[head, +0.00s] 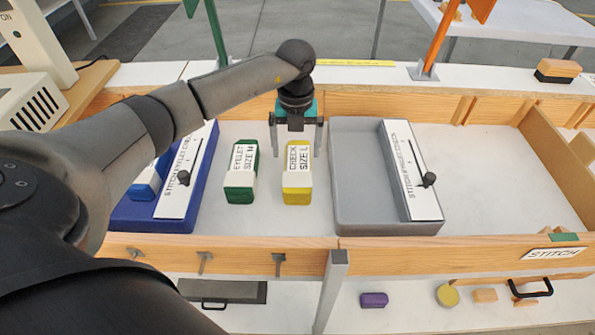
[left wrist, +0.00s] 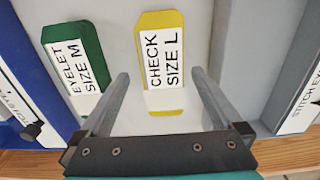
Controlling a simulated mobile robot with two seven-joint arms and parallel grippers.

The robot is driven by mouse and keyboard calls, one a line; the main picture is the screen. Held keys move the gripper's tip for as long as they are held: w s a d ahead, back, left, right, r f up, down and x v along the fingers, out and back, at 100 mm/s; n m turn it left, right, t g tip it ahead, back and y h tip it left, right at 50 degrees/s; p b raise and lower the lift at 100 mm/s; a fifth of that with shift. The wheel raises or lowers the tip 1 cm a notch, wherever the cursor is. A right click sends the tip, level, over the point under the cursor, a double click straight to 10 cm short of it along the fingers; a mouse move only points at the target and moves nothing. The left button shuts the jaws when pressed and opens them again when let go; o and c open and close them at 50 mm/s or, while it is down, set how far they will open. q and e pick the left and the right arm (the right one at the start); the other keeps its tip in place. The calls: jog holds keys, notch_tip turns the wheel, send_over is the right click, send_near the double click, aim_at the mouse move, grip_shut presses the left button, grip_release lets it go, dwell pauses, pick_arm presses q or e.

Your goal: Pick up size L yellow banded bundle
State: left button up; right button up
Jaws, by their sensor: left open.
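The yellow banded bundle (head: 297,195) has a white label reading "CHECK SIZE L" and lies on the white tray floor between the green bundle and the grey bin. My left gripper (head: 297,150) is open, pointing down over the far end of the yellow bundle. In the left wrist view the yellow bundle (left wrist: 160,35) lies beyond and between the two open fingers (left wrist: 162,85), with nothing held. I cannot tell the exact height of the fingers above it. My right gripper is not in view.
A green bundle (head: 241,190) labelled "EYELET SIZE M" lies close to the left. A blue bin (head: 140,218) stands farther left and a grey bin (head: 365,215) to the right. Wooden walls (head: 430,250) edge the tray. Its right part (head: 500,180) is clear.

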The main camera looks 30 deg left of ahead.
aim_at(297, 164)
pick_arm(q)
jog(key=f, duration=0.2)
jog(key=d+f+b, duration=0.1)
jog(key=shift+s, duration=0.4)
jog(key=shift+f+b, duration=0.5)
jog(key=shift+f, duration=0.55)
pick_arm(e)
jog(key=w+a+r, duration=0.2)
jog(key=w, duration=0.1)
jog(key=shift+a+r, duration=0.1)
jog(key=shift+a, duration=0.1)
pick_arm(q)
jog(key=c, duration=1.5)
jog(key=shift+a, duration=0.1)
jog(key=shift+c, duration=0.3)
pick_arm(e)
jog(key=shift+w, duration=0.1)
pick_arm(q)
jog(key=shift+r, duration=0.25)
